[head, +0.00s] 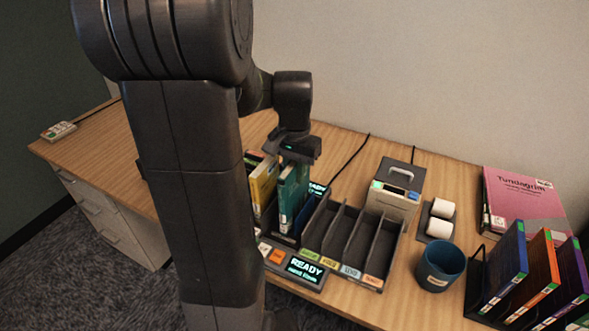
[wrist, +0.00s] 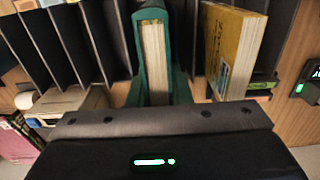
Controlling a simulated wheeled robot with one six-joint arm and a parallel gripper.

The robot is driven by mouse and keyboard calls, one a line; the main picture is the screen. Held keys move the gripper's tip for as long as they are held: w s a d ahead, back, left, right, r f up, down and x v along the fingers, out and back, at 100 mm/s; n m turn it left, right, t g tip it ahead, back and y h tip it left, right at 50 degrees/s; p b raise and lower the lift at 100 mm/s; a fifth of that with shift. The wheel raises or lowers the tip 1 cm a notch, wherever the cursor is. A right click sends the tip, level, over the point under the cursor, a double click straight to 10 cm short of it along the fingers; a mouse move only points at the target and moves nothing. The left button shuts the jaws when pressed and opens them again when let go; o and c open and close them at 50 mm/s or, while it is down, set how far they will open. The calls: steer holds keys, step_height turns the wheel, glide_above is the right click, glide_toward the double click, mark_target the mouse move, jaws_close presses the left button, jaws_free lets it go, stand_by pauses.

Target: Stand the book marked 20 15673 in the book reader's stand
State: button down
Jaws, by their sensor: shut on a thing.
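A teal-green book (head: 290,195) stands upright below my gripper (head: 290,150), which is shut on its top edge. In the wrist view the same green book (wrist: 153,55) shows its page block end-on, straight ahead of the dark gripper body. The mark 20 15673 is not readable on any book. A lit display (head: 305,268) reading READY sits at the sorter's front; which part is the reader's stand is unclear.
A yellow book (head: 262,185) stands just left of the green one, close beside it. Several sorter slots to the right are empty. A grey box device (head: 395,190), paper rolls (head: 440,218), a blue mug (head: 440,266), racked books (head: 505,265) and a pink book (head: 520,195) fill the right.

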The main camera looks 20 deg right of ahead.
steer(key=shift+f+b, duration=0.35)
steer(key=shift+f, duration=0.25)
stand_by(0.3)
steer(key=c, duration=1.3)
jaws_free()
steer(key=shift+o, duration=0.2)
step_height(320, 180, up, 14)
steer(key=shift+f+p, duration=0.1)
steer(key=shift+p, duration=0.55)
steer(key=shift+f, duration=0.1)
step_height(320, 180, down, 14)
steer(key=shift+r+b, duration=0.15)
steer(key=shift+b, duration=0.45)
steer(key=shift+r, duration=0.3)
steer(key=shift+f, duration=0.1)
